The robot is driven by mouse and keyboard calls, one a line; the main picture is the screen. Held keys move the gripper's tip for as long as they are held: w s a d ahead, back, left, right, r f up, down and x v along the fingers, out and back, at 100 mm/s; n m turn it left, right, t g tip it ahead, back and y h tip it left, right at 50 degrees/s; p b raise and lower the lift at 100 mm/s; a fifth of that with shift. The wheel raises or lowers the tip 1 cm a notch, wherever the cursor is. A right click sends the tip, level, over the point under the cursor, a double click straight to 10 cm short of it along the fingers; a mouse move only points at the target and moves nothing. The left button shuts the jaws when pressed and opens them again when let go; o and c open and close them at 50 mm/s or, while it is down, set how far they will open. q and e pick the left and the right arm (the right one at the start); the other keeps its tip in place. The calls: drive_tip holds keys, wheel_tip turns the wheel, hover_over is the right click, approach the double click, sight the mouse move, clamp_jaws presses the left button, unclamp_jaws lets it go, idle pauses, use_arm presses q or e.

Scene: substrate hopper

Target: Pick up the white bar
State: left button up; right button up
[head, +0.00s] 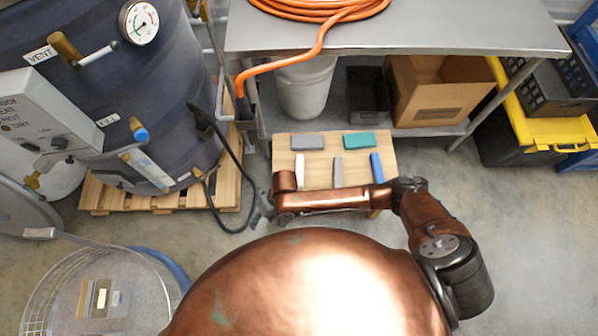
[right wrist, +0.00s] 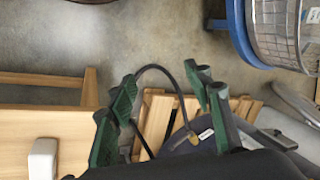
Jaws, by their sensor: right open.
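The white bar (head: 300,168) stands on the left part of a small wooden table (head: 348,182) in the head view. Its lower part is close to my copper right arm, which crosses in front of the table. My right gripper (head: 265,208) is left of the table's near left corner, apart from the bar. In the right wrist view its green-padded fingers (right wrist: 167,105) are spread with nothing between them, and the white bar (right wrist: 43,158) shows on the tabletop at the lower left. My left gripper is not in view.
Also on the table are a grey bar (head: 338,171), a blue bar (head: 377,167), a grey block (head: 308,142) and a green block (head: 360,141). A black hose (head: 230,150) hangs beside the dark tank (head: 120,85). A wire basket (head: 95,295) stands lower left.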

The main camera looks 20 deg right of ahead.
drive_tip(key=w+d+f+m+h, duration=0.2)
drive_tip(key=w+d+m+h, duration=0.1)
drive_tip(key=w+d, duration=0.75)
drive_tip(key=r+m+t+h, duration=0.1)
drive_tip(key=r+m+h, duration=0.1)
drive_tip(key=m, duration=0.2)
hover_over(299, 170)
drive_tip(key=shift+s+a+f, duration=0.15)
drive_tip(key=shift+s+a, duration=0.05)
drive_tip(key=shift+s, duration=0.05)
drive_tip(key=shift+w+d+f, duration=0.1)
drive_tip(key=shift+d+f, duration=0.05)
drive_tip(key=shift+f, duration=0.1)
wheel_tip(299, 170, down, 3)
drive_tip(key=shift+r+b, duration=0.2)
drive_tip(key=shift+b, duration=0.55)
drive_tip(key=f+b, duration=0.2)
drive_tip(key=f, duration=0.1)
drive_tip(key=shift+w+d+f, duration=0.15)
drive_tip(key=shift+w+f, duration=0.05)
drive_tip(key=shift+f, duration=0.5)
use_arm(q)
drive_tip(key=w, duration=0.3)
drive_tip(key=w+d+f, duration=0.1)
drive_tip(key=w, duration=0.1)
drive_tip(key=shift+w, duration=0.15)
use_arm(e)
drive_tip(key=shift+c, duration=0.2)
clamp_jaws()
